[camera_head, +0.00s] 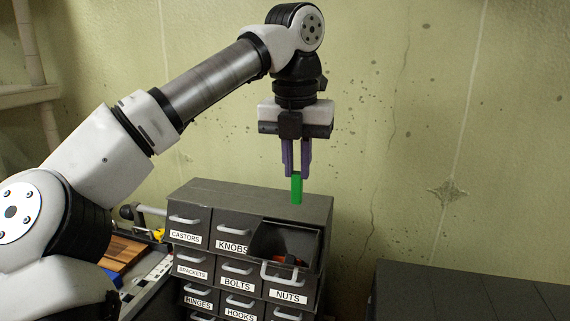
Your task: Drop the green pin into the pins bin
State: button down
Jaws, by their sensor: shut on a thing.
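A green pin (296,188) is held upright between the purple fingers of my gripper (297,172), which is shut on it. The pin is over the top of a dark grey drawer cabinet (240,196). Its lower end is close to the cabinet top; I cannot tell whether it touches. The top right drawer (265,233) is pulled open in front of and below the pin, with a reddish-orange thing (291,258) and dark parts inside. No label reading "pins" can be read. A "NUTS" label (288,296) shows below the open drawer's inside; I cannot tell whether it is on that drawer's front.
The closed drawers read CASTORS, KNOBS, BRACKETS, BOLTS, HINGES and HOOKS. A dark grey surface (470,290) stands at the lower right. A wooden board (122,252) and tools lie at the left. A stained wall (420,120) is behind. The space right of my gripper is clear.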

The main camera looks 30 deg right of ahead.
aim_at(296, 202)
jog(key=shift+f+b, duration=2.65)
jog(key=shift+f, duration=0.15)
jog(key=shift+r, duration=0.1)
jog(key=c, duration=1.3)
grip_release()
jog(key=r+p, duration=0.1)
jog(key=r, duration=0.1)
jog(key=r+p, duration=0.2)
jog(key=r, duration=0.1)
jog(key=r+p, duration=0.1)
jog(key=r, duration=0.1)
jog(key=shift+s+a+r+p, duration=0.25)
jog(key=shift+s+a+p, duration=0.05)
jog(key=shift+a, duration=0.1)
